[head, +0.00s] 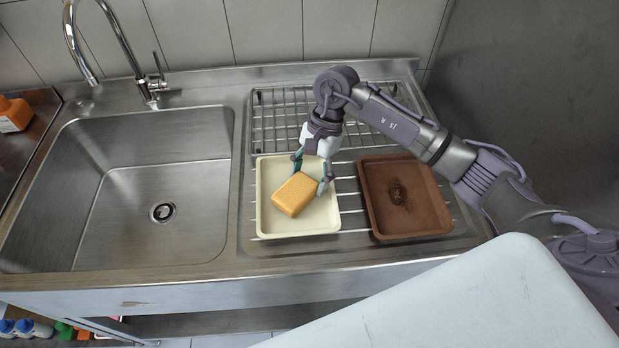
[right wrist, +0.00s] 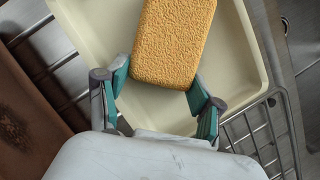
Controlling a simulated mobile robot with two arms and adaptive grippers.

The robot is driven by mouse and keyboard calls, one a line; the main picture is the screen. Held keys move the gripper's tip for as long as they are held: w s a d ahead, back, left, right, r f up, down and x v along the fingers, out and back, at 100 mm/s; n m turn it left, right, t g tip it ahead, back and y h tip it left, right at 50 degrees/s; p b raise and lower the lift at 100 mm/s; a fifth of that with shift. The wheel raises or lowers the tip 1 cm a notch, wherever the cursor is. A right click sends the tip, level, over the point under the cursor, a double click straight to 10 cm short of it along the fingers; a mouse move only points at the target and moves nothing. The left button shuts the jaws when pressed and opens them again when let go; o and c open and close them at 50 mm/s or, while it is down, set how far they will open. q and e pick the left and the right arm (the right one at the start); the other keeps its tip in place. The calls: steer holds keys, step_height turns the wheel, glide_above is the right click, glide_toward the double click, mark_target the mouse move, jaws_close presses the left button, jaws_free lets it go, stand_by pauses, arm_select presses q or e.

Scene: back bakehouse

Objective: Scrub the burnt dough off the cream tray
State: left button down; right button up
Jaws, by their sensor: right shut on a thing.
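The cream tray (head: 322,216) lies on the wire rack of the drainer, right of the sink. My right gripper (head: 309,178) is over the tray, shut on a yellow-orange sponge (head: 295,194). The sponge is within the tray's outline; I cannot tell whether it touches the tray floor. In the right wrist view the sponge (right wrist: 172,42) sits between the two fingers, over the cream tray (right wrist: 235,75). No burnt dough shows on the visible part of the cream tray; the sponge hides some of its floor. My left gripper is not in view.
A brown tray (head: 430,210) with a dark burnt patch (head: 398,194) lies just right of the cream tray. The empty sink (head: 130,190) with a tap (head: 147,85) is at left. An orange item (head: 14,115) stands far left. Bottles (head: 28,328) are below.

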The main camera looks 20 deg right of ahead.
steer(key=shift+r+p, duration=0.85)
steer(key=shift+r, duration=2.15)
steer(key=shift+r, duration=1.5)
